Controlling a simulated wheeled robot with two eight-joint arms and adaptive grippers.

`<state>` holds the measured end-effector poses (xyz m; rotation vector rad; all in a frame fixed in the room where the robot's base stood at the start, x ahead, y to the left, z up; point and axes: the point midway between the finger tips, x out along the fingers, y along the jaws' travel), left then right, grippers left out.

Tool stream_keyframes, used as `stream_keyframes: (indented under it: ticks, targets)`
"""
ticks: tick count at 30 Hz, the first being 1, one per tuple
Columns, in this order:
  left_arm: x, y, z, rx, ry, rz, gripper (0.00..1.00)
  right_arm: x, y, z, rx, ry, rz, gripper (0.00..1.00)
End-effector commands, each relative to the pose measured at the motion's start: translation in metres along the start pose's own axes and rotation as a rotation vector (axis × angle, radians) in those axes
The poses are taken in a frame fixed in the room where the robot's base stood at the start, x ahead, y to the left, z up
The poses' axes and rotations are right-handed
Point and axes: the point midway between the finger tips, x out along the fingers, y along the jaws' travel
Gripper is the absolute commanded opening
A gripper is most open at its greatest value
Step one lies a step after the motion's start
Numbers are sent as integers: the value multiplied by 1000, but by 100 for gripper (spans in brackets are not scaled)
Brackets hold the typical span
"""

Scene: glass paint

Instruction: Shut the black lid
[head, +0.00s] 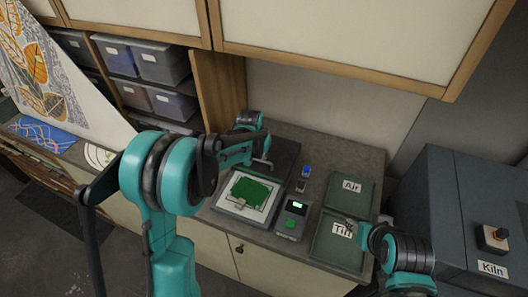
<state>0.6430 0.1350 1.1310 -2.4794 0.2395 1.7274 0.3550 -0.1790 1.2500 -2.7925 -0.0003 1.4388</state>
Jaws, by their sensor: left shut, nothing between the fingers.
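The black lid (286,154) is the dark panel at the back of a low flat unit (225,203) on the counter. It stands open, with the unit's pale top bare in front of it; its exact tilt is hard to judge.
A tray labelled "Air" (362,200) lies further right. A kiln (470,195) stands at the right, and wall cupboards (330,35) hang above.

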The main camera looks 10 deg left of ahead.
Motion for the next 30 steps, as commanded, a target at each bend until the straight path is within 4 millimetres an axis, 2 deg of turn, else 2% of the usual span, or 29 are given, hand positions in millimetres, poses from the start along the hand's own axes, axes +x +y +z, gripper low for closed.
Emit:
stream_keyframes:
  ticks: [12, 18, 24, 30]
  targets:
    - [-37, 0, 104, -1, -3, -1, 0, 10, 0, 7, 0, 0, 0, 40]
    - [-52, 0, 143, -2, -3, 0, 0, 10, 0, 7, 0, 0, 0, 40]
    - [-60, 0, 164, 0, -3, 0, 0, 10, 0, 7, 0, 0, 0, 40]
    - [-62, 0, 170, 0, -4, 1, 0, 10, 0, 7, 0, 0, 0, 40]
